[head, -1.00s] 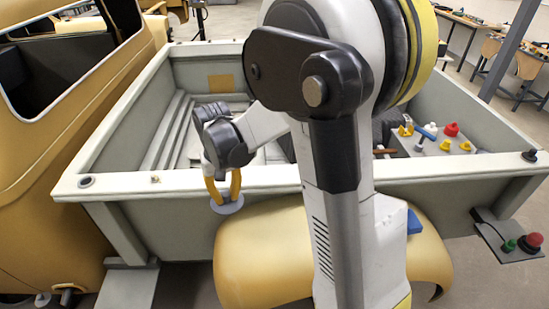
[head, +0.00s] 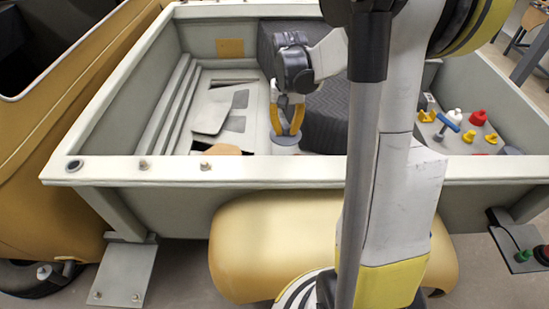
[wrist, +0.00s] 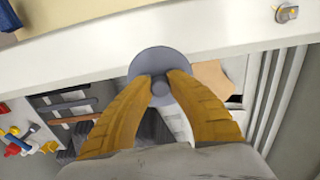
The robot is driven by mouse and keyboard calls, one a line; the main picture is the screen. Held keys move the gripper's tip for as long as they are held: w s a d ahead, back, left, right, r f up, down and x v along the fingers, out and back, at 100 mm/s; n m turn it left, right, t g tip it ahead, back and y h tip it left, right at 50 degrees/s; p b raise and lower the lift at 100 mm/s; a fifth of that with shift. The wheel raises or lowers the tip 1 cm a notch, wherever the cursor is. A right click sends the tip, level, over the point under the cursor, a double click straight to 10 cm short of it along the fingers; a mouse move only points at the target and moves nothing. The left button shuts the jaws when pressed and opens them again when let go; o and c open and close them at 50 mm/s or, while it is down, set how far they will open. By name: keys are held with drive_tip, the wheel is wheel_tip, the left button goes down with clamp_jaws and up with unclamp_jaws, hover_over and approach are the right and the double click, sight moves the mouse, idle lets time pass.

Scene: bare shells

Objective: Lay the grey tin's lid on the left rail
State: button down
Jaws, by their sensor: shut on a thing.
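A round grey lid (head: 286,141) with a small knob hangs flat from my gripper (head: 288,128). The yellow fingers are closed on its knob, which shows between the tips (wrist: 160,88) in the wrist view. The lid (wrist: 150,58) partly covers the inner edge of the near cream rail (wrist: 70,68) there. In the head view the lid is just beyond that long near rail (head: 270,171); its height above it is hard to tell. Another rail (head: 115,85) runs along the cab side at left. I cannot make out the grey tin.
The near rail carries small bolts (head: 205,166) and a round fitting (head: 73,165) at its left end; its middle is clear. A dark padded block (head: 335,112) stands in the truck bed. Coloured small items (head: 478,117) lie at right. A tan fender (head: 250,235) bulges below.

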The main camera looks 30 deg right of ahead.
hover_over(272, 167)
wheel_tip(272, 167, down, 4)
drive_tip(key=shift+d+f, duration=0.1)
wheel_tip(272, 167, down, 4)
drive_tip(key=c, duration=1.3)
unclamp_jaws()
drive_tip(key=shift+c, duration=0.2)
